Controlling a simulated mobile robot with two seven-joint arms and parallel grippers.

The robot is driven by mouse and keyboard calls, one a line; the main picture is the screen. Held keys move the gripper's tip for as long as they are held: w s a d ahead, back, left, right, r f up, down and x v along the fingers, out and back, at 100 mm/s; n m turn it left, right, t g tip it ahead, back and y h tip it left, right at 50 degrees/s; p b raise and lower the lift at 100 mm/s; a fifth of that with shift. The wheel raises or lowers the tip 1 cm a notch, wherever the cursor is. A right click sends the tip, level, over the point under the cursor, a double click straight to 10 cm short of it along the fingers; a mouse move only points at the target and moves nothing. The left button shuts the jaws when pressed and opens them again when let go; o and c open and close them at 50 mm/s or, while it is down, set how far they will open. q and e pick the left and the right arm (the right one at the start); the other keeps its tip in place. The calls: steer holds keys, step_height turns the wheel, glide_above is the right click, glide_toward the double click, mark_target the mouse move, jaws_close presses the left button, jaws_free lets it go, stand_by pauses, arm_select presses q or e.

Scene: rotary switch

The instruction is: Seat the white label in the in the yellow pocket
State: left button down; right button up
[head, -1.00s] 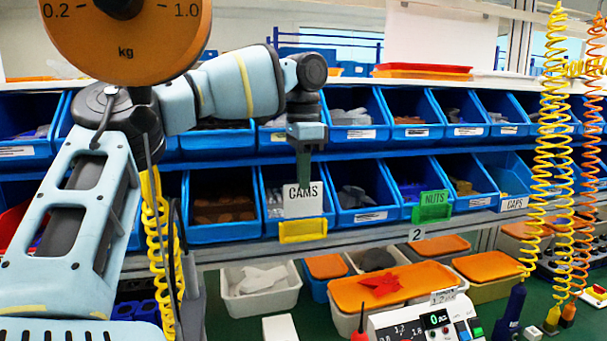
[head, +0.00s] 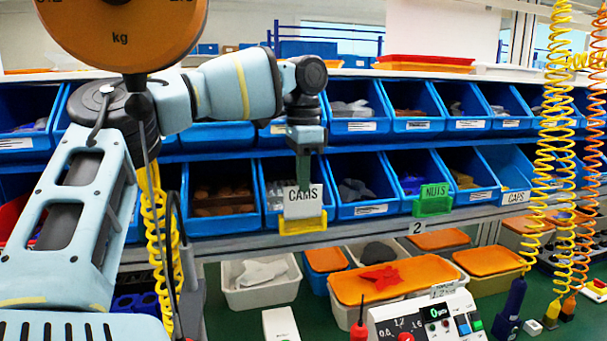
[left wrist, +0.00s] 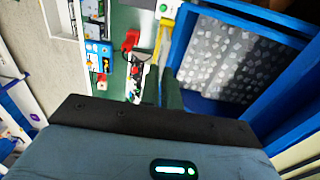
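The white label (head: 303,204), marked CAMS, hangs upright under my left gripper (head: 303,184). The gripper's narrow fingers come down over the label's top edge and look shut on it. The yellow pocket (head: 303,226) is on the shelf's front edge below a blue bin. The label's lower edge overlaps the pocket's upper part, between its raised sides. I cannot tell how deep it sits. In the left wrist view the dark fingers (left wrist: 172,92) show past the wrist body, but the label is hidden. My right gripper is not in view.
Blue bins (head: 371,190) stand on both sides and above. A green pocket with the NUTS label (head: 433,199) is to the right. Yellow and orange coiled hoses (head: 560,150) hang at the right.

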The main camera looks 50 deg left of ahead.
arm_select(q)
steer(key=shift+f, duration=1.2)
steer(key=c, duration=1.5)
jaws_free()
steer(key=shift+c, duration=0.2)
steer(key=shift+r+b, duration=0.6)
steer(key=shift+r, duration=3.35)
steer(key=shift+f, duration=0.1)
